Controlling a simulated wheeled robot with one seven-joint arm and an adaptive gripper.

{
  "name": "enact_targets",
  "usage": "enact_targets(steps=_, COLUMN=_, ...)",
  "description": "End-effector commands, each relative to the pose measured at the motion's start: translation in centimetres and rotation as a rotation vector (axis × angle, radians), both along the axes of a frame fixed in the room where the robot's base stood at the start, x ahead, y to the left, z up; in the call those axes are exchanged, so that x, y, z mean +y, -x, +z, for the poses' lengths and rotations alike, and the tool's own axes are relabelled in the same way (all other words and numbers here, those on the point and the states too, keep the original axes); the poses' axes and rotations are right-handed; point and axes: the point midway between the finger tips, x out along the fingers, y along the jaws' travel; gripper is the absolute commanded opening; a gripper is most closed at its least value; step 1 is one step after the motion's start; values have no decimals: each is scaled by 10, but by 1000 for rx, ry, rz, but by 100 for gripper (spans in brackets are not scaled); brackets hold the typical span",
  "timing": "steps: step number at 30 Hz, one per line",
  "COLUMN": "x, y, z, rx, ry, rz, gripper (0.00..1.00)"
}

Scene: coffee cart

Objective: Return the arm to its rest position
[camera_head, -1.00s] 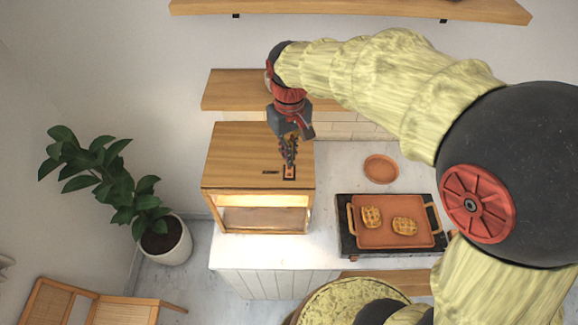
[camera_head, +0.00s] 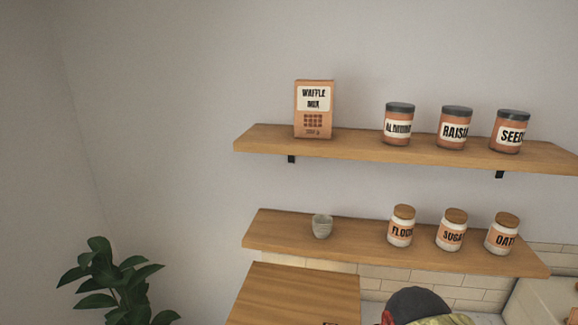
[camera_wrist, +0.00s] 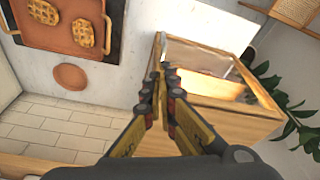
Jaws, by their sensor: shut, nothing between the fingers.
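My gripper (camera_wrist: 163,72) shows in the wrist view with its two fingers together and nothing between them. Its tips point toward the wooden display cabinet (camera_wrist: 232,118), and I cannot tell the exact gap between them. In the head view only a dark, rounded part of my arm with some yellow cover (camera_head: 418,305) shows at the bottom edge. My gripper is out of that view.
The head view shows the cabinet top (camera_head: 295,290), an upper shelf (camera_head: 360,145) with a waffle mix box (camera_head: 313,118) and jars, and a lower shelf (camera_head: 360,240) with a cup (camera_head: 321,227) and jars. The wrist view shows a waffle tray (camera_wrist: 62,42), round dish (camera_wrist: 70,77) and plant (camera_wrist: 290,110).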

Motion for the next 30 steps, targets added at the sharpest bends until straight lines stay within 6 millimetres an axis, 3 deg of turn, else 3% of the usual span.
enact_targets(steps=1, x=-5, y=10, z=-17, rx=-33, ry=-4, rz=-16, gripper=0)
enact_targets(steps=10, x=-28, y=47, z=-56, rx=-189, ry=-16, rz=-87, gripper=0)
enact_targets(steps=30, x=-37, y=52, z=-64, rx=-257, ry=-17, rz=-121, gripper=0)
